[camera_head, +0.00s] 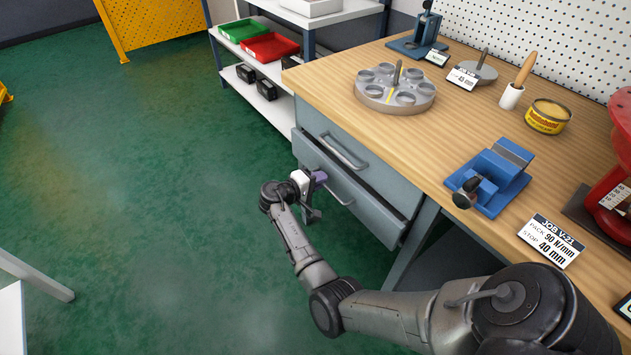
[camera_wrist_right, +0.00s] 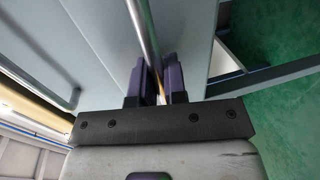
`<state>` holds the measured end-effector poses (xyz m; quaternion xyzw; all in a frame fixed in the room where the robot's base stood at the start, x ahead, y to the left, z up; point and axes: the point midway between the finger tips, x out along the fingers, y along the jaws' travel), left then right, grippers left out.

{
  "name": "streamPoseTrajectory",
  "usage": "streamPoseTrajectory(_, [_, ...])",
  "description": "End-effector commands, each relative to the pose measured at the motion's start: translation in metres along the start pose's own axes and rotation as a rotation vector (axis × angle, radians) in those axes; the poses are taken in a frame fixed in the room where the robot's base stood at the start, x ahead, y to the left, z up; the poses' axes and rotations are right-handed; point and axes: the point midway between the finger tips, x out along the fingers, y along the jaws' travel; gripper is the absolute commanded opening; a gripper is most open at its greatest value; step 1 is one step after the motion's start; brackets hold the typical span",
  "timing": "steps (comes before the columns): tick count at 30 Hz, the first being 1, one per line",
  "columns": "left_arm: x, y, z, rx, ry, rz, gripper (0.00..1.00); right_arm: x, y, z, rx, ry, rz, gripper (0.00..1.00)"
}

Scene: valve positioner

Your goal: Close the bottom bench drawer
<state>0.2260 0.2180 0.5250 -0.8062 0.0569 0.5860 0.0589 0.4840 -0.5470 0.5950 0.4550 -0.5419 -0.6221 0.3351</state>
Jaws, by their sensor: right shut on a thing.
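The bottom bench drawer (camera_head: 372,213) is the lower grey front under the wooden bench. Its front seems to stand out slightly from the drawer above, with a dark strip along its top edge. Its bar handle (camera_head: 338,193) is partly hidden by my right gripper (camera_head: 318,178). In the right wrist view, the handle bar (camera_wrist_right: 147,38) runs between the two purple-padded fingers of the gripper (camera_wrist_right: 156,78), which is shut on it. My left gripper is in neither view.
The upper drawer (camera_head: 362,160) has its own handle just above. The bench top (camera_head: 440,125) carries a round fixture (camera_head: 395,90), a blue vise (camera_head: 490,178) and other tools. A shelf with red (camera_head: 269,47) and green bins stands at the left. Green floor before the drawers is clear.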

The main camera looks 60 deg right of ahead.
Motion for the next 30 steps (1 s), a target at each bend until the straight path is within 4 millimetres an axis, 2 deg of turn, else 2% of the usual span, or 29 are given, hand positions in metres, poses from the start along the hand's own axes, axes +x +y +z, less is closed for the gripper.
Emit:
streamPoseTrajectory(3, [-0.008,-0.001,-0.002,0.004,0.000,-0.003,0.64,0.023,0.005,0.001,-0.004,-0.001,0.000,0.00])
streamPoseTrajectory(5, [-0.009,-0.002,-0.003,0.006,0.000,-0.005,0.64,0.029,0.005,0.001,-0.004,-0.001,-0.001,0.00])
streamPoseTrajectory(13, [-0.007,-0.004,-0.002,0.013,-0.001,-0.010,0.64,0.032,0.004,0.001,-0.003,-0.001,-0.003,0.00])
streamPoseTrajectory(14, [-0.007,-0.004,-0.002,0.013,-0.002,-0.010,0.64,0.032,0.004,0.001,-0.003,-0.001,-0.003,0.15])
streamPoseTrajectory(21, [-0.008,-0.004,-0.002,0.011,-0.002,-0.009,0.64,0.031,0.005,0.001,-0.001,0.000,-0.002,0.37])
streamPoseTrajectory(30, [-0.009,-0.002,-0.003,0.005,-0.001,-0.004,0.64,0.027,0.006,0.000,-0.001,0.000,-0.002,0.37])
